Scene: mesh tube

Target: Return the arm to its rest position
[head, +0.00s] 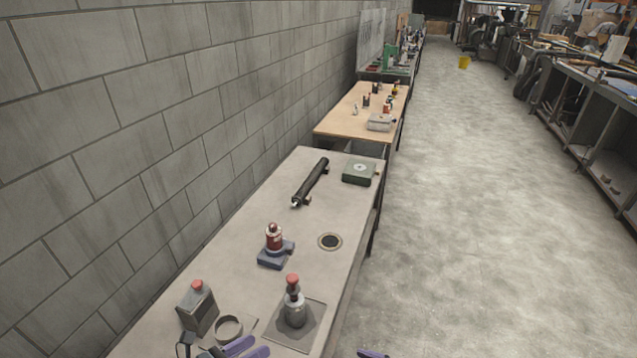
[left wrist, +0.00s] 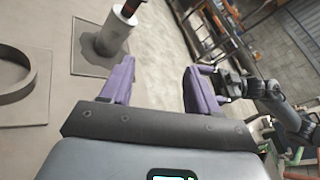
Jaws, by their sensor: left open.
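My left gripper (head: 243,348) shows at the bottom edge of the head view as purple fingers, low beside the near end of the grey workbench (head: 215,270). In the left wrist view the two purple fingers of my left gripper (left wrist: 160,70) are spread apart with nothing between them. A purple tip at the bottom edge (head: 373,354) appears to be part of my right gripper; its jaws are cut off. My right arm (left wrist: 275,100) appears at the right of the left wrist view.
On the bench stand a red-capped grey can (head: 198,310), a ring (head: 229,328), a red-topped bottle (head: 294,307) on a square plate, a red-and-blue fixture (head: 275,247), a black tube (head: 311,183) and a green box (head: 359,171). A block wall (head: 130,130) borders the left; floor (head: 470,220) is clear at right.

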